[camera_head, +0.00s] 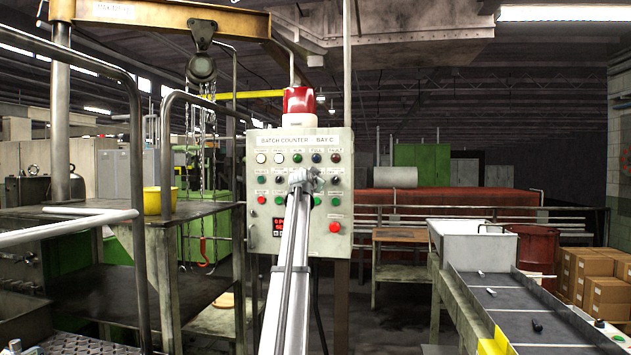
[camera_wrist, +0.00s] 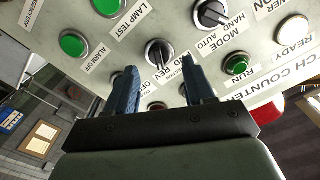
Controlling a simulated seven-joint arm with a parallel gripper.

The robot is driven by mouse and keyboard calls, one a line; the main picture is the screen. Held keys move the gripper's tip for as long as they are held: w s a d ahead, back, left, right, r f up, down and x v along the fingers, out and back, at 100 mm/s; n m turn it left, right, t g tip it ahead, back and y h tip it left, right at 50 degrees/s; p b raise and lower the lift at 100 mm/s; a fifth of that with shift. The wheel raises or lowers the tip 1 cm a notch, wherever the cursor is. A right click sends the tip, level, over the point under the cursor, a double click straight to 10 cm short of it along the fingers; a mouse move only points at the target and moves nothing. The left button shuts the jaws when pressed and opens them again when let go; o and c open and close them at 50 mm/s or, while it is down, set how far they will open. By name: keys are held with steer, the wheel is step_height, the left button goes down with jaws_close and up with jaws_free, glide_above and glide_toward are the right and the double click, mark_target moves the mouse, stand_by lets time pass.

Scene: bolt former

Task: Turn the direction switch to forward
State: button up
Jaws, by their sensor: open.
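The direction switch (camera_wrist: 158,52) is a black rotary knob on the grey control panel (camera_head: 265,215). In the wrist view its label, partly hidden by my right finger, shows "REV". My gripper (camera_wrist: 162,74) is open and empty. Its two blue fingers point at the panel, with the knob just beyond the gap between their tips. I cannot tell whether they touch anything, nor clearly which way the knob points. In the head view my gripper (camera_head: 303,180) is in front of the panel's middle and covers the direction switch.
A similar black mode switch (camera_wrist: 212,14) marked "HAND AUTO" is close by. Green buttons (camera_wrist: 75,43) and a green run lamp (camera_wrist: 237,65) surround the switches. A red beacon (camera_head: 300,102) tops the panel. A conveyor (camera_head: 510,305) with several small parts is at right.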

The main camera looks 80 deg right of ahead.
steer(key=shift+d, duration=1.25)
jaws_close()
steer(key=shift+n, duration=0.3)
steer(key=n, duration=1.1)
steer(key=shift+w+f, duration=0.1)
steer(key=shift+w, duration=0.15)
steer(key=shift+n, duration=0.3)
